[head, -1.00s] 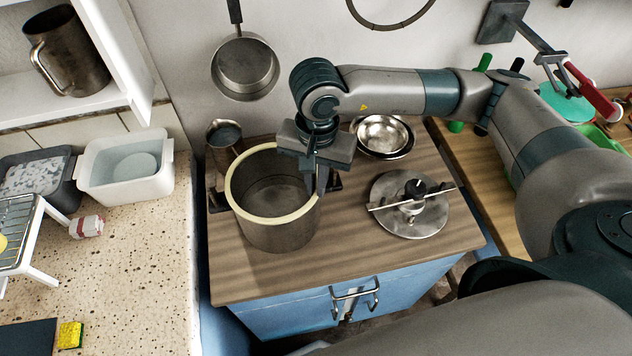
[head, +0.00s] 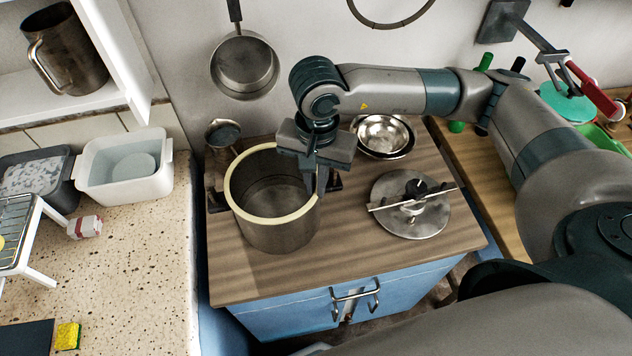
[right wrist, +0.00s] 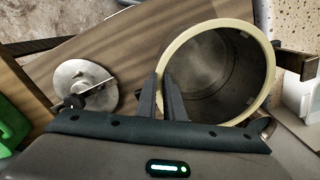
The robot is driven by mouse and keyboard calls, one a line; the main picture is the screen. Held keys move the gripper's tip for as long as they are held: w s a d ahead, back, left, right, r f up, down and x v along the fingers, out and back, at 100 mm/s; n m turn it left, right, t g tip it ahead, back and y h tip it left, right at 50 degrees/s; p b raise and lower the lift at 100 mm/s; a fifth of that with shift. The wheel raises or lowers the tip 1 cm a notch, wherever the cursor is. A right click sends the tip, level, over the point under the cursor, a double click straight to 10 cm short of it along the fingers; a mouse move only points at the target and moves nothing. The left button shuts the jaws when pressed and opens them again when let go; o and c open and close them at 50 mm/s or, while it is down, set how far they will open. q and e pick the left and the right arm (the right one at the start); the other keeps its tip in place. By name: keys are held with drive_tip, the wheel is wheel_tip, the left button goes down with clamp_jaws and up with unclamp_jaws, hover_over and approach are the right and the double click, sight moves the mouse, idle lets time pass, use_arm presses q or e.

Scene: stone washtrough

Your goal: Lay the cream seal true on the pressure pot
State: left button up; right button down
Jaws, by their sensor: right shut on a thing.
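The cream seal (head: 268,221) is a pale ring lying along the rim of the dark metal pressure pot (head: 277,240) in the head view. The pot stands upright and open on the wooden top. My right gripper (head: 316,190) is at the right side of the rim, shut on the seal. In the right wrist view, the fingers (right wrist: 163,80) meet the left edge of the seal (right wrist: 216,24), and the pot's inside (right wrist: 208,65) shows empty through it. The ring looks nearly centred; I cannot tell whether it touches the rim all round. My left gripper is out of view.
The pot's lid (head: 408,218) with its crossbar lies to the right of the pot. A pan (head: 245,66) hangs on the wall. The wooden top (head: 330,262) is clear in front.

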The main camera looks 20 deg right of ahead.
drive_tip(key=shift+f+b, duration=0.1)
drive_tip(key=shift+b, duration=0.25)
idle(0.3)
idle(0.4)
drive_tip(key=c, duration=1.3)
unclamp_jaws()
drive_tip(key=shift+r+p, duration=0.7)
drive_tip(key=shift+r, duration=2.8)
